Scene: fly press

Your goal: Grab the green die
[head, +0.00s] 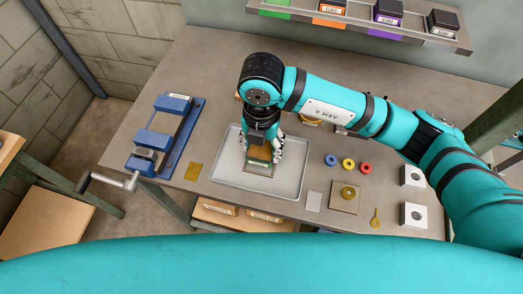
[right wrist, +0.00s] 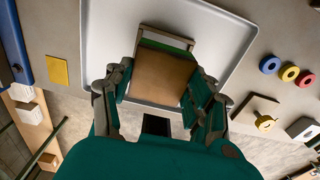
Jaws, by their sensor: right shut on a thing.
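The green die shows in the right wrist view as a tan-brown block (right wrist: 160,78) with a green strip along its far side. In the head view its green-edged lower part (head: 260,168) shows below my right gripper (head: 262,150). My right gripper, also in the right wrist view (right wrist: 158,98), is shut on it, with a finger on either side. The die is over the grey tray (head: 225,178); I cannot tell whether it touches the tray floor. My left gripper is not in view.
A rack (head: 360,18) with colour-marked slots and dark dies is at the back. A blue vise (head: 165,135) stands at left. Blue, yellow and red rings (head: 348,163), a square plate (head: 344,197) and white blocks (head: 413,215) lie to the right of the tray.

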